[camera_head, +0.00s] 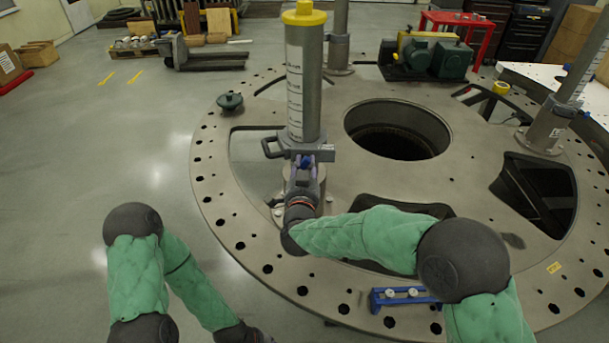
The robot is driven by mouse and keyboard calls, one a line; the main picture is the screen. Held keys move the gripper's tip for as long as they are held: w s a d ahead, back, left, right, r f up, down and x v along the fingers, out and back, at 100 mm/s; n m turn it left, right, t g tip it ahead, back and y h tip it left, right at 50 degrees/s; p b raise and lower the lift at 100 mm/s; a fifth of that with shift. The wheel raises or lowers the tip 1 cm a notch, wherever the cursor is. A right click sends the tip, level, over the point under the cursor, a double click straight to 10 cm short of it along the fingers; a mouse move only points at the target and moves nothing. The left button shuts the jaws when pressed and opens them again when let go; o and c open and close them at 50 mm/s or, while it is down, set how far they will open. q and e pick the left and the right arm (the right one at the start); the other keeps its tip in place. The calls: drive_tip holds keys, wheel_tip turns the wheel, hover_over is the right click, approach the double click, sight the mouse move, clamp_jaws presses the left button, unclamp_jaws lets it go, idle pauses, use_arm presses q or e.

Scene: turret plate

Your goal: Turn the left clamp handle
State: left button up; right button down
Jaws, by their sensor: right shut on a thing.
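The nearest column (303,95) stands upright on the turret plate, with a yellow cap and a marked scale. My right gripper (306,168) is at the front of this clamp, shut on the left clamp handle, which is mostly hidden by the fingers. A small blue part shows between the fingers. My left arm (140,270) is at the lower left, away from the plate, its fingers out of view below the bottom edge.
The round turret plate (215,190) has a big central hole (398,128) and several cut-outs. A dark green knob-like part (230,101) lies on its left rim. A blue bracket (402,297) is at the front. Another column (548,125) stands right. Floor at left is clear.

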drive_tip(key=m+b, duration=0.6)
drive_tip(key=b, duration=0.1)
drive_tip(key=f+m+b, duration=0.1)
drive_tip(key=m+b, duration=0.2)
drive_tip(key=shift+b, duration=0.4)
drive_tip(key=shift+r+m+b, duration=0.1)
drive_tip(key=shift+m+b, duration=1.3)
drive_tip(key=shift+b, duration=0.15)
drive_tip(key=c, duration=1)
unclamp_jaws()
drive_tip(key=s, duration=0.8)
drive_tip(key=s+a, duration=0.1)
drive_tip(key=s, duration=0.3)
